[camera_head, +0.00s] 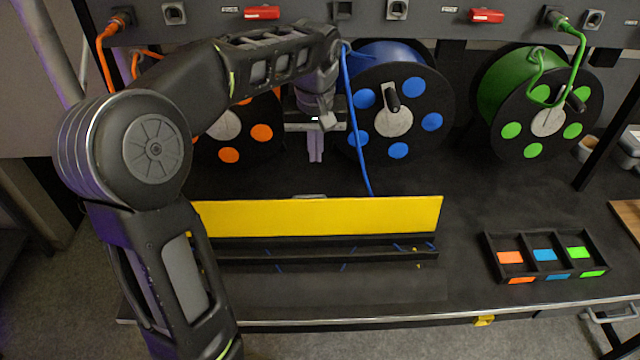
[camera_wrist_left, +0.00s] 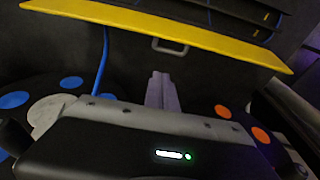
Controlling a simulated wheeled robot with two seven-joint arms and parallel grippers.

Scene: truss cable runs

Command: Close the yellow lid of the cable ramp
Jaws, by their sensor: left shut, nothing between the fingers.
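The cable ramp (camera_head: 330,250) lies near the front of the dark table. Its yellow lid (camera_head: 320,216) stands raised along the ramp's back edge, with the channel open in front. The lid also shows across the top of the left wrist view (camera_wrist_left: 160,34), with a small grey handle (camera_wrist_left: 170,46) at its edge. My left gripper (camera_head: 315,158) is shut and empty, pointing down behind the lid, between the orange and blue reels. Its closed fingers show in the left wrist view (camera_wrist_left: 161,92), apart from the lid. My right gripper is not in view.
An orange reel (camera_head: 215,150), a blue reel (camera_head: 400,100) and a green reel (camera_head: 540,100) stand at the back. A blue cable (camera_head: 358,140) runs down behind the lid. A three-part tray (camera_head: 545,256) sits right of the ramp, with clear table between.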

